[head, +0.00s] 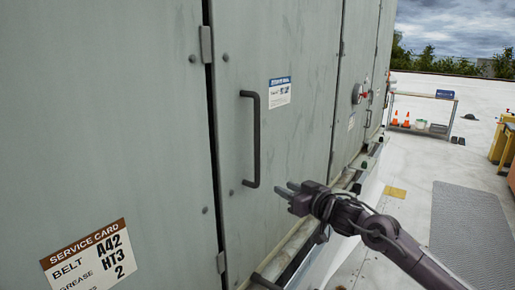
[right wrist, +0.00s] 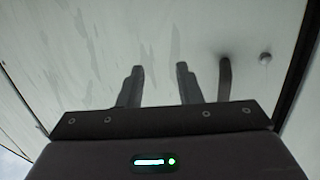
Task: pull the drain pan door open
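The door (head: 290,40) is a tall grey-green panel with a dark vertical bar handle (head: 256,140) on its left half. It looks shut. My right gripper (head: 284,190) is just right of the handle's lower end in the head view. In the right wrist view its two fingers (right wrist: 158,82) are apart with nothing between them. The handle (right wrist: 225,75) shows there to the right of the fingers, outside the gap. I cannot tell whether a finger touches the door. My left gripper is in neither view.
A service card (head: 92,258) is on the panel at left. A dark seam with hinges (head: 206,45) runs down the door's left edge. A pipe (head: 300,236) runs along the base. The roof floor at right has a grey mat (head: 470,225); a bench (head: 425,97) and cones stand beyond.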

